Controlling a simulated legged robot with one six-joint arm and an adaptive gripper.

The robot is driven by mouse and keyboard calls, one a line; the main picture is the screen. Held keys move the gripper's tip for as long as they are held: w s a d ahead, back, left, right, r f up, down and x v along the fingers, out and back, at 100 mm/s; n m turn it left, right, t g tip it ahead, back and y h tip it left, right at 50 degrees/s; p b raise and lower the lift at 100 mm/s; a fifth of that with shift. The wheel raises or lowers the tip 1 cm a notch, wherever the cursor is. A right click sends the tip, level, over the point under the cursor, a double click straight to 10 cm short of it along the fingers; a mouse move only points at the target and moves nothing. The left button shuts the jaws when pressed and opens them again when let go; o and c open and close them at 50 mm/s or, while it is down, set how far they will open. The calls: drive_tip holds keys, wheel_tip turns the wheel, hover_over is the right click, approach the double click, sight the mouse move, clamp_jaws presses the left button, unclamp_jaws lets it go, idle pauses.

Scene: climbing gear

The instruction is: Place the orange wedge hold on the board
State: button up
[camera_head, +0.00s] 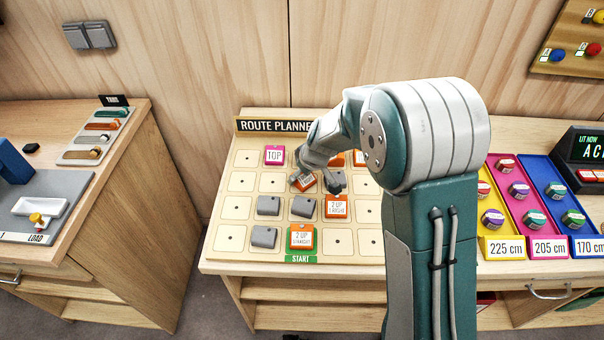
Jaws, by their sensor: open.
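The board (222,266) is a light wooden grid headed "ROUTE PLANNER" on the bench ahead. An orange wedge hold (306,184) sits tilted at the fingertips of my gripper (315,181), over the second row from the back. My gripper is open, and I cannot tell whether the fingers touch the wedge. Other orange pieces are a "2 UP 1 RIGHT" tile (337,206) and a "2 UP STRAIGHT" tile (301,238) above START. More orange shows at the back (337,160), partly hidden behind my arm. My arm covers the board's right side.
Several grey blocks (264,237) and a pink TOP tile (274,156) occupy board squares; some left squares are bare. Coloured trays (509,243) with holds stand right, near a dark display (585,160). A left bench holds a tool rack (78,153) and grey mat (70,186).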

drive_tip(key=v, duration=1.2)
drive_tip(key=s+d+r+m+h, duration=0.1)
drive_tip(key=s+d+r+m, duration=0.2)
drive_tip(key=s, duration=0.5)
drive_tip(key=s+d+r+m+t+h, duration=0.1)
drive_tip(key=s+d+r+m, duration=0.2)
drive_tip(key=s+d, duration=0.3)
drive_tip(key=s+d+r+m+t+h, duration=0.1)
drive_tip(key=s+d+r+m, duration=0.2)
drive_tip(key=s, duration=0.9)
drive_tip(key=shift+s+d+r, duration=0.2)
drive_tip(key=shift+d+r, duration=0.65)
drive_tip(key=shift+d, duration=0.15)
